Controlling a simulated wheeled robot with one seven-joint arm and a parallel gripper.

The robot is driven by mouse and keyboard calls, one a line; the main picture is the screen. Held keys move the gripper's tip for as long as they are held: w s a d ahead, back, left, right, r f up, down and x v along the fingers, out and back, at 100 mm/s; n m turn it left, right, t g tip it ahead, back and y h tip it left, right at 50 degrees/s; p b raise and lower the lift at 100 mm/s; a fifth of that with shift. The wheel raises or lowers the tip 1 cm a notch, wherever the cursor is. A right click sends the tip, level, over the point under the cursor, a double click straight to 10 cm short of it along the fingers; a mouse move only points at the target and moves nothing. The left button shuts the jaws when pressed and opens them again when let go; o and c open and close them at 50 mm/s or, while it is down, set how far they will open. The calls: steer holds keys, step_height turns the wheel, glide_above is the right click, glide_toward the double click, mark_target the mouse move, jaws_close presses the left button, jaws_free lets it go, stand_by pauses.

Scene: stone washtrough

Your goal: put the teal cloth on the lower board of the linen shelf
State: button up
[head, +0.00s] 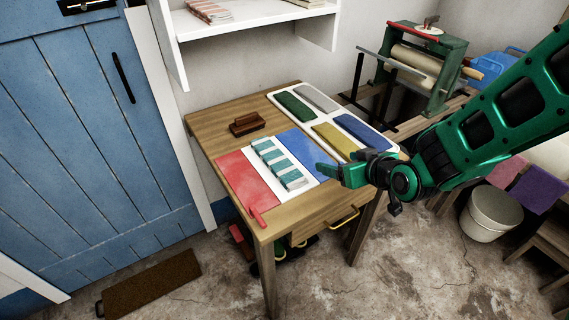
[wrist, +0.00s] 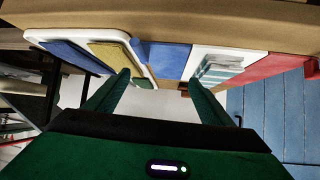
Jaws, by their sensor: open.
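The teal cloth (head: 279,164), striped teal and white and folded into a long strip, lies on the white panel of a red, white and blue mat on the wooden table. It also shows in the wrist view (wrist: 220,68). My gripper (head: 326,172) is open and empty, to the right of the cloth above the table's front right part. In the wrist view its two fingers (wrist: 158,92) stand apart with nothing between them. The white linen shelf's lower board (head: 255,20) is on the wall behind the table; a red-striped folded cloth (head: 208,10) lies on it.
A white tray (head: 305,118) holds green, grey, yellow and blue cloths. A brown brush or block (head: 247,123) sits at the table's back left. A green mangle (head: 418,65) stands at right. The lower board's middle looks clear.

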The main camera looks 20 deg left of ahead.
mark_target(278, 158)
steer(key=s+a+y, duration=0.1)
steer(key=a, duration=0.2)
steer(key=s+a+n+y, duration=0.1)
steer(key=s+a, duration=0.1)
steer(key=a, duration=0.1)
steer(key=s+a, duration=0.1)
steer(key=a, duration=0.3)
steer(key=shift+s+f+n+y, duration=0.25)
steer(key=shift+f+n+y, duration=0.1)
steer(key=shift+n+y, duration=0.05)
steer(key=x, duration=0.5)
steer(key=shift+s+a+r, duration=0.1)
steer(key=shift+s+a, duration=0.05)
steer(key=shift+a, duration=0.15)
steer(key=shift+x, duration=2.85)
steer(key=c, duration=1.3)
steer(key=shift+o, duration=0.2)
